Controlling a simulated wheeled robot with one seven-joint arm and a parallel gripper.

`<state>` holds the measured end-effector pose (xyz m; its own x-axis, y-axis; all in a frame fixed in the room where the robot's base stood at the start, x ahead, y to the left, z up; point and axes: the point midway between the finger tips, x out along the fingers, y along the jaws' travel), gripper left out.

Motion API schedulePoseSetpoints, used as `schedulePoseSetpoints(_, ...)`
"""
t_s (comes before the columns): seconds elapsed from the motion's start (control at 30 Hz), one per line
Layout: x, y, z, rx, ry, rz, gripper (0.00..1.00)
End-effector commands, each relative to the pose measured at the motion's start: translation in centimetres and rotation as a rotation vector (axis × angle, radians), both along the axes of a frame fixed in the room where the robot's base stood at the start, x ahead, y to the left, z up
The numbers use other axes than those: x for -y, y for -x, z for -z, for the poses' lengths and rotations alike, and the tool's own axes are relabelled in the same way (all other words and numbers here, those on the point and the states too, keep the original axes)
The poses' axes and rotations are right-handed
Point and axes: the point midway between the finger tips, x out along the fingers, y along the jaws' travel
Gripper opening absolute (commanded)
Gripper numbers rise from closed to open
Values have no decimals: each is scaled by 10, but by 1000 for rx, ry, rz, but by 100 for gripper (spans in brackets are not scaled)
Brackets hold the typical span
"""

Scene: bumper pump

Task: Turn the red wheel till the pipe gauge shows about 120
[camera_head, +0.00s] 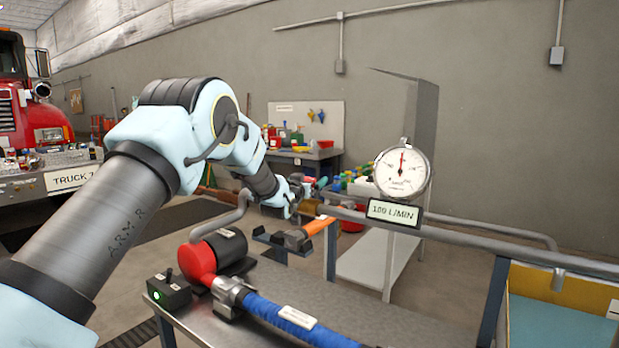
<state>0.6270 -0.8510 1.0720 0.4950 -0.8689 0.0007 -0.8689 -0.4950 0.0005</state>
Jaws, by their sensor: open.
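The round white pipe gauge (402,172) stands above the pipe right of the middle. Its red needle points almost straight up; the dial numbers are too small to read. A sign below it (394,212) reads "100 L/MIN". My gripper (299,190) is at the near end of the pipe, left of the gauge, small and partly hidden by my wrist. It is open. A small red part (308,180) shows right beside it and may be the red wheel's edge. Whether the fingers touch it or reach around it, I cannot tell.
A red truck (28,100) stands at left.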

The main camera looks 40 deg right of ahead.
Motion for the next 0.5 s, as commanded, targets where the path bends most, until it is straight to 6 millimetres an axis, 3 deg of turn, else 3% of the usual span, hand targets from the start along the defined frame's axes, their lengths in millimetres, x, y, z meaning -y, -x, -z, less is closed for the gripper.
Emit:
schedulePoseSetpoints(0.4, 6, -3, 0, 0, -1, 0, 100)
schedulePoseSetpoints(0.5, 6, -3, 0, 0, -1, 0, 89)
